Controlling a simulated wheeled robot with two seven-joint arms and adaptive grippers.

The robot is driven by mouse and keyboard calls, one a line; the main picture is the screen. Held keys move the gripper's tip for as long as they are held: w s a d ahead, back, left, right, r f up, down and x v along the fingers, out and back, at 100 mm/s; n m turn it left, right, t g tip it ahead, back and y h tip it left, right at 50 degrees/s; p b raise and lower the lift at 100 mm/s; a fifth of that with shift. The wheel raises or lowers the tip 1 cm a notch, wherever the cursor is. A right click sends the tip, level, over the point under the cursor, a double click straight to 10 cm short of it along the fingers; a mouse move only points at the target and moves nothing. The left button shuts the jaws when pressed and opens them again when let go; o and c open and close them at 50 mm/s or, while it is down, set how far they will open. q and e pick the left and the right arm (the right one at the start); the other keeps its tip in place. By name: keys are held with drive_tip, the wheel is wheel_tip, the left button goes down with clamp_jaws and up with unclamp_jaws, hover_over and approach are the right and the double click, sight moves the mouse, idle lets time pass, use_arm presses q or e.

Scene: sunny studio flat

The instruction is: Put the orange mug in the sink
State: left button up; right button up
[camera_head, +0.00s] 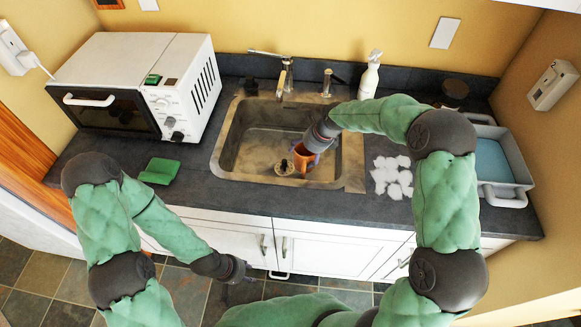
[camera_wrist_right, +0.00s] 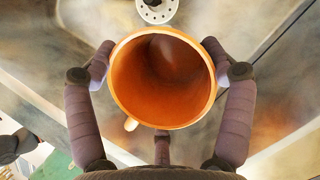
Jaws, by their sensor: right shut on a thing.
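The orange mug (camera_head: 305,160) is inside the outline of the metal sink (camera_head: 248,150), close to the drain. I cannot tell whether its base touches the sink floor. My right gripper (camera_head: 314,146) reaches down into the sink from the right and is shut on the mug. In the right wrist view the gripper's fingers (camera_wrist_right: 161,66) press on both sides of the mug (camera_wrist_right: 165,75), and its empty inside faces the camera. A bit of its handle shows at the lower left. My left gripper (camera_head: 240,271) hangs low in front of the white cabinets, its fingers too small to read.
A tap (camera_head: 286,78) and a white spray bottle (camera_head: 370,75) stand behind the sink. A white microwave (camera_head: 140,85) and a green cloth (camera_head: 160,170) are to its left. White crumpled pieces (camera_head: 392,176) and a blue-grey tub (camera_head: 498,160) are to its right.

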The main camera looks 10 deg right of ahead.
wheel_tip(320, 180, down, 9)
drive_tip(key=shift+b, duration=1.15)
drive_tip(key=shift+f, duration=0.15)
drive_tip(key=o, duration=1.3)
drive_tip(key=shift+s+d+r, duration=0.1)
drive_tip(key=shift+d+r, duration=0.05)
drive_tip(key=shift+r, duration=0.4)
drive_tip(key=p+v, duration=0.3)
drive_tip(key=v, duration=0.8)
drive_tip(key=shift+s, duration=0.15)
